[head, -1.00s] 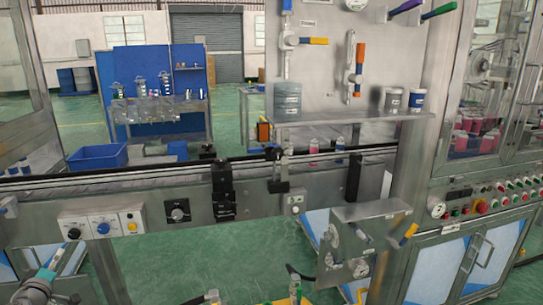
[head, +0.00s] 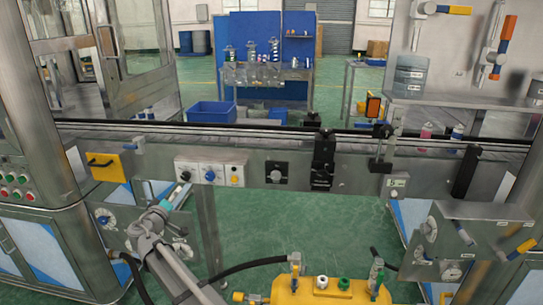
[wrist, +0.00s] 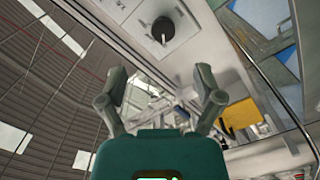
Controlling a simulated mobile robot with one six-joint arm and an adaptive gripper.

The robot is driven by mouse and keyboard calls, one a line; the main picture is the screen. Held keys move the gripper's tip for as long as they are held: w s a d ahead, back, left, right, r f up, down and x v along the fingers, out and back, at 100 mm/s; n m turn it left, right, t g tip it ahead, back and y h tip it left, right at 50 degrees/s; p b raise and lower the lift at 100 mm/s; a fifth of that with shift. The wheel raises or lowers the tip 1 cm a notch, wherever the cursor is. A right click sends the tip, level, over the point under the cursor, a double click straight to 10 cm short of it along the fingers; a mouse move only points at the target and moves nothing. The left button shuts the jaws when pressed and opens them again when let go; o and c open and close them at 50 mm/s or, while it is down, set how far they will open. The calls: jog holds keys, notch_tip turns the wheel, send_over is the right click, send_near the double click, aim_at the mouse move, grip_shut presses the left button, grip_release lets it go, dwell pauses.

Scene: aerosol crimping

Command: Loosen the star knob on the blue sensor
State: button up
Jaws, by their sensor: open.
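My gripper (head: 181,190) shows in the head view at lower left, in front of the conveyor's front side, with a teal body behind it. In the wrist view, my gripper (wrist: 160,98) has its two grey fingers spread wide, with nothing between them. Two dark bracketed devices stand on the conveyor rail in the head view: a taller one (head: 323,160) and one further right (head: 381,148). Both are well to the right of my gripper. I cannot tell which is the blue sensor, and no star knob can be made out clearly.
A conveyor (head: 260,165) runs across the head view. A yellow hose manifold (head: 330,290) is at the bottom. Green floor shows between.

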jog(key=d+f+m+g+h, duration=0.2)
jog(key=d+f+g, duration=0.1)
jog(key=d, duration=0.8)
jog(key=d+f+m+g+h, duration=0.1)
jog(key=d+f+m+g, duration=0.2)
jog(key=d, duration=0.8)
jog(key=d+f+m+g+h, duration=0.1)
jog(key=d+f+g+h, duration=0.2)
jog(key=d, duration=0.7)
jog(key=s+d+f+m+g+y, duration=0.1)
jog(key=s+d+f+g+y, duration=0.3)
jog(key=s+d, duration=0.5)
jog(key=s+d+f+m+g+y, duration=0.2)
jog(key=s+d+f+g+y, duration=0.1)
jog(key=s+d, duration=0.7)
notch_tip(320, 180, down, 2)
jog(key=shift+d+f+g+y, duration=0.1)
jog(key=shift+d+g+y, duration=0.3)
jog(key=shift+d+g, duration=0.4)
jog(key=shift+w+a, duration=0.1)
jog(key=shift+c, duration=0.3)
